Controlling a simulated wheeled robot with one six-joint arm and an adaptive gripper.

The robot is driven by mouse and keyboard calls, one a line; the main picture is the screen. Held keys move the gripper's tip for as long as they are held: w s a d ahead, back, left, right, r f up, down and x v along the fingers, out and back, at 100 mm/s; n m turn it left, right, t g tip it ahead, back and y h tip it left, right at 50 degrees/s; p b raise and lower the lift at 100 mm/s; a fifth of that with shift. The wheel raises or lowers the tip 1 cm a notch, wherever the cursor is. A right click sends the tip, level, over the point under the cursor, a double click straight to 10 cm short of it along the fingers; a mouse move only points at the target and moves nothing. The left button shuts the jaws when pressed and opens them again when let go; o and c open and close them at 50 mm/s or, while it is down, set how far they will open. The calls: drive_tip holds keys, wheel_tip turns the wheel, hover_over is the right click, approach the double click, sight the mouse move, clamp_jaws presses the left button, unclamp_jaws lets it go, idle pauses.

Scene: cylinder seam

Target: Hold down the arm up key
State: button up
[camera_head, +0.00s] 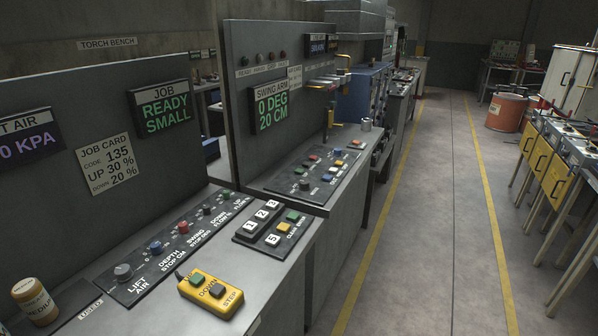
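No key reading "arm up" is legible. A bench with a swing arm display (271,107) reading 0 DEG 20 CM stands in the middle. Its sloped key panel (285,183) carries small red, blue, green, yellow and white keys and knobs, with labels too small to read. My gripper is not in view.
The near bench has a knob panel (128,289), a number keypad (250,239), a jar (33,298) and a job card (107,164). A clear grey aisle (425,220) with yellow lines runs right of the benches. Tables with yellow panels (541,158) stand far right.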

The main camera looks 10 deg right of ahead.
clamp_jaws()
idle(1.1)
